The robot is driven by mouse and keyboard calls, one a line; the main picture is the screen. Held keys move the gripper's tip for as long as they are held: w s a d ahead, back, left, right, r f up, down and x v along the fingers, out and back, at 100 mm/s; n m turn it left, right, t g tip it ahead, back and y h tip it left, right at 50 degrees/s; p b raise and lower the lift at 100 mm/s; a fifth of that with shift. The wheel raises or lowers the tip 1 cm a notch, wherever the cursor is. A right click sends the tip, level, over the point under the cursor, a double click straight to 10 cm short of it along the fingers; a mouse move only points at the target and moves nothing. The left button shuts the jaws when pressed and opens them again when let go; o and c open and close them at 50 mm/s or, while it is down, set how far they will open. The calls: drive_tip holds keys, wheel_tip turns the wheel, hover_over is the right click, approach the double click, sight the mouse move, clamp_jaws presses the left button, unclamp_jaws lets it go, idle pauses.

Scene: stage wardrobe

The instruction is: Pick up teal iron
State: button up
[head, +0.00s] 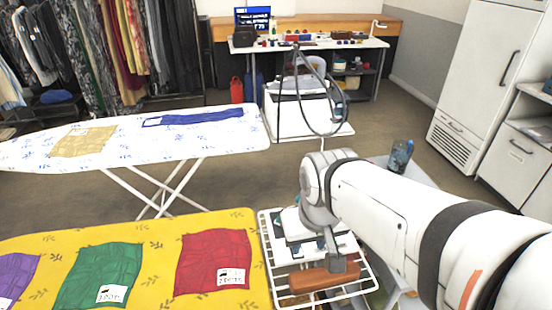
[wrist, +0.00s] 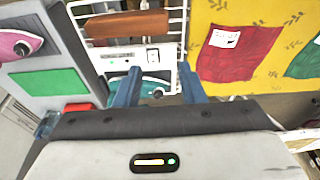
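The teal iron (wrist: 153,86) shows in the wrist view on the white wire rack (wrist: 181,40), partly cut off by my gripper body. My gripper (wrist: 161,72) is open, with its two blue fingers apart on either side of the iron's visible teal part. I cannot tell whether the fingers touch it. Nothing is seen clamped between them. In the head view my arm hides most of the iron and the fingers above the rack (head: 284,285).
A brown wooden piece (head: 325,275) lies on the rack. Left of the rack is a yellow ironing board (head: 150,245) with red (head: 215,262) and green (head: 100,274) cloths. In the wrist view a pink iron (wrist: 15,46) and green pad (wrist: 50,83) lie on a grey surface.

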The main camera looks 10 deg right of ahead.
drive_tip(key=shift+d, duration=0.1)
drive_tip(key=shift+o, duration=1.3)
drive_tip(key=shift+w+d+r, duration=0.1)
drive_tip(key=shift+w+r, duration=0.05)
drive_tip(key=shift+w, duration=0.15)
drive_tip(key=w+d+f+m+y+p, duration=0.1)
drive_tip(key=w+d+m, duration=0.3)
drive_tip(key=w+m, duration=0.2)
drive_tip(key=w+d+f+m+y+p, duration=0.1)
drive_tip(key=w+d+f+m+y, duration=0.1)
drive_tip(key=w+d+m, duration=0.3)
drive_tip(key=w+d+f+m+y+p, duration=0.1)
drive_tip(key=w+d+m, duration=0.4)
drive_tip(key=w, duration=0.6)
drive_tip(key=shift+d+f+m, duration=0.2)
drive_tip(key=shift+f+m, duration=0.5)
drive_tip(key=shift+m, duration=0.2)
drive_tip(key=shift+w+d+f, duration=0.1)
drive_tip(key=shift+w+f, duration=0.05)
drive_tip(key=shift+f, duration=0.15)
drive_tip(key=x, duration=0.5)
drive_tip(key=s+x, duration=0.1)
drive_tip(key=x, duration=0.1)
drive_tip(key=shift+a+f+p, duration=0.2)
drive_tip(key=shift+f+p, duration=0.05)
drive_tip(key=shift+p, duration=0.1)
drive_tip(key=shift+c, duration=0.5)
